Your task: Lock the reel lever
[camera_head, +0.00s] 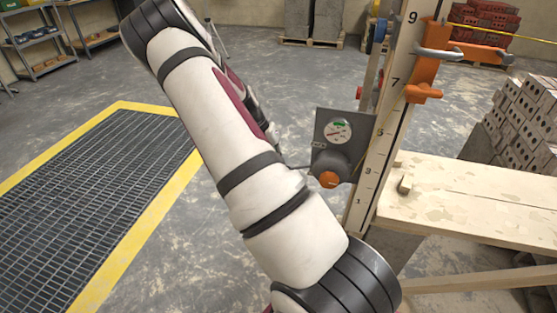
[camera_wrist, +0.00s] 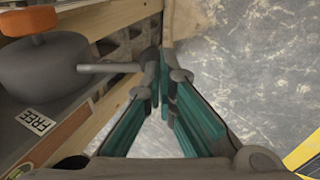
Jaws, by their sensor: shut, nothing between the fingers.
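The reel (camera_head: 330,163) is a dark grey drum with an orange knob (camera_head: 328,179), mounted on a grey plate (camera_head: 352,128) beside the numbered post. Its thin lever (camera_head: 297,168) points left toward my arm. In the wrist view the reel (camera_wrist: 45,68) is at the upper left, and its grey lever (camera_wrist: 108,67) reaches right to my fingertips. A label below the drum reads FREE (camera_wrist: 36,121). My gripper (camera_wrist: 165,58) is shut and empty, its teal-padded fingers together at the lever's end. I cannot tell if they touch it. My arm hides the gripper in the head view.
A plank bench (camera_head: 470,195) stands right, with stacked bricks (camera_head: 525,120) behind. A yellow-edged floor grating (camera_head: 90,190) lies left. Floor beside the gripper is open.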

